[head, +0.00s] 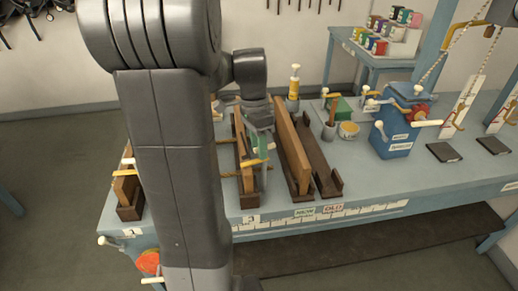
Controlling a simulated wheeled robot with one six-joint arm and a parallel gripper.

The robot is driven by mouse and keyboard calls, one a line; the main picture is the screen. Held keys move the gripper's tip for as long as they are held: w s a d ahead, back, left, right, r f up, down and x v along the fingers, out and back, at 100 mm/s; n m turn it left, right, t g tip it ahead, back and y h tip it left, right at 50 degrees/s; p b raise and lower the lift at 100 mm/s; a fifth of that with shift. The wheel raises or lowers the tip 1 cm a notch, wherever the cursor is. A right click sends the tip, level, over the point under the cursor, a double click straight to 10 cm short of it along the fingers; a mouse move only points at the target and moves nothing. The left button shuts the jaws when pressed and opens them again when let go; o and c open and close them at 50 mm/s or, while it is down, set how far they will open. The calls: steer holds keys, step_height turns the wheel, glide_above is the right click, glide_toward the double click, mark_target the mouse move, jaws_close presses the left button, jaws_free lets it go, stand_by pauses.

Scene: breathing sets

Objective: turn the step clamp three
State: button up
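My arm comes down across the left of the head view, and my gripper (258,118) points down over a narrow wooden holder (249,196) on the blue-grey bench. Its fingers are too small and dark to tell whether they are open or shut. Just under it is a small green part (262,146) with a yellow-orange handle (254,162), which may be a clamp. I cannot tell whether the gripper touches it. A small numbered tag (250,218) sits on the bench edge below this holder; its number is hard to read. My arm hides part of the bench to the left.
A long wooden board (291,152) stands upright in a tray just right of the gripper, beside an empty brown tray (325,170). A blue box (396,132) with handles stands further right. Another wooden holder (130,203) is at the left end.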

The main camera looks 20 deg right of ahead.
steer(key=shift+s+f, duration=0.1)
steer(key=shift+f, duration=0.6)
jaws_close()
steer(key=shift+n, duration=0.3)
steer(key=n, duration=0.3)
steer(key=shift+s+h, duration=0.3)
steer(key=shift+h, duration=0.1)
steer(key=shift+s+d+r+n+h, duration=0.1)
steer(key=shift+n+h, duration=0.05)
steer(key=shift+n, duration=0.7)
steer(key=shift+s+d+n+h, duration=0.1)
steer(key=shift+n+h, duration=0.05)
steer(key=shift+n, duration=0.7)
steer(key=shift+t, duration=0.3)
